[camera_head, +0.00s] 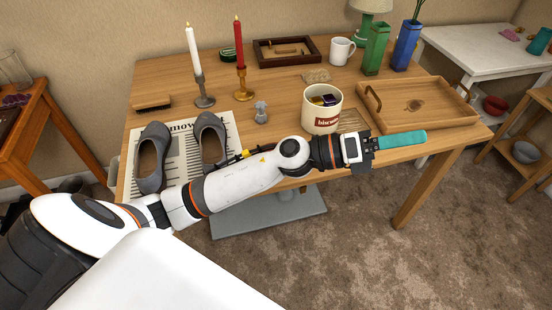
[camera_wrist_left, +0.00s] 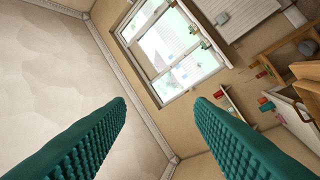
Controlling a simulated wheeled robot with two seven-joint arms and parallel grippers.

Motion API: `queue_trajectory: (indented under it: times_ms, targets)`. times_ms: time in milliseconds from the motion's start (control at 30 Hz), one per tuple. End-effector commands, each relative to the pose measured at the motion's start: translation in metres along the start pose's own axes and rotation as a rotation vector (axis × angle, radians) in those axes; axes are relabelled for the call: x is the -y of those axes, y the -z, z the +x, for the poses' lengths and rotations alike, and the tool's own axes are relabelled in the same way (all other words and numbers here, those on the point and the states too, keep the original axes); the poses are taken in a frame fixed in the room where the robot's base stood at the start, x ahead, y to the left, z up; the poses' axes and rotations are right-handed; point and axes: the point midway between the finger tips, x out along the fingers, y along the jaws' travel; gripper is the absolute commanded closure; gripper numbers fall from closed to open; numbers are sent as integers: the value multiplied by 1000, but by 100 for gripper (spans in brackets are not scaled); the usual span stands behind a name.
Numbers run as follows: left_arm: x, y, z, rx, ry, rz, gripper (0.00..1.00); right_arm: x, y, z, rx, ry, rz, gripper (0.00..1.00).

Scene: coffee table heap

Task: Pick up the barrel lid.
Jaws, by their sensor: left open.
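The cream barrel (camera_head: 322,117) with a dark red label stands near the table's front edge, uncovered, with dark packets showing at its top. I cannot pick out its lid for certain in either view. My left gripper (camera_head: 424,137) reaches past the barrel to the right, in front of the wooden tray, with its teal fingers pointing right. In the left wrist view the two teal fingers (camera_wrist_left: 162,105) are spread apart with nothing between them. My left forearm hides part of the table's front edge. My right gripper is not in view.
The wooden table (camera_head: 285,85) also holds candlesticks, shoes (camera_head: 152,157) on a newspaper, a small grey object (camera_head: 261,112), a handled tray (camera_head: 425,104), a white mug (camera_head: 341,51), vases and a lamp. Bare wood shows in the middle behind the barrel.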

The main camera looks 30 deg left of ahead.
Motion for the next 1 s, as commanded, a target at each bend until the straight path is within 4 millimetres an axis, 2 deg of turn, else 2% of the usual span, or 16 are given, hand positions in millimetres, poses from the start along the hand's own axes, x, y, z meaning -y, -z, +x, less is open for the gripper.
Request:
queue_trajectory:
  times_ms: [67, 133, 200, 267, 367, 433, 500, 600, 700, 800, 867, 1000]
  targets:
    - [5, -17, 3, 224, -29, 218, 52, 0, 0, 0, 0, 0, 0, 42]
    - [18, -32, -5, 431, -40, 396, 52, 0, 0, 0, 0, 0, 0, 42]
    - [40, -40, -21, 646, -31, 555, 52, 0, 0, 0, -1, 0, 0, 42]
    - [61, -38, -42, 832, -9, 676, 52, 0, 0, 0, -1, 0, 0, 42]
    - [98, -19, -87, 1150, 59, 834, 52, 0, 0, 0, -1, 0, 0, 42]
    - [117, 6, -123, 1361, 125, 903, 52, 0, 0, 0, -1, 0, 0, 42]
    - [130, 34, -159, 1549, 197, 932, 52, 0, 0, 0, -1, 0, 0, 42]
    - [135, 72, -201, 1754, 292, 928, 52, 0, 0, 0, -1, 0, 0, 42]
    - [133, 97, -228, 1881, 358, 902, 52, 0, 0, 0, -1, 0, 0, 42]
    - [132, 107, -242, 1940, 388, 881, 52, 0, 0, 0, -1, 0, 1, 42]
    - [136, 105, -246, 1952, 393, 875, 52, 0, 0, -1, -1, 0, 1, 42]
    - [152, 90, -254, 1954, 391, 871, 52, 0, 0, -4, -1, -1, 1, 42]
